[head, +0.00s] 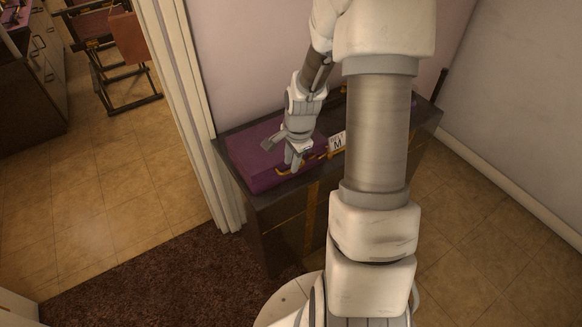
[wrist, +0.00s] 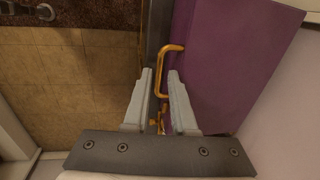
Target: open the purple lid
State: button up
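The purple lid (head: 248,152) lies closed on the left part of the top of a dark chest by the wall. It also shows on the right in the wrist view (wrist: 225,60). A gold handle (wrist: 158,78) stands out from the lid's edge. My gripper (head: 290,168) is over the lid's front edge at the handle. In the wrist view my gripper (wrist: 161,72) is open, with the handle's bar seen between its two fingers. I cannot tell whether either finger touches it. My arm hides part of the chest top.
The dark chest (head: 285,222) has a gold strip on its front. A white card marked M (head: 337,142) is right of my gripper. A dark brown rug (head: 150,285) lies in front. A white door frame (head: 190,110) stands left. Tiled floor (head: 490,220) is clear at right.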

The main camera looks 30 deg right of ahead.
jog(key=shift+w+f, duration=0.2)
jog(key=shift+f, duration=0.85)
grip_shut()
dwell(0.7)
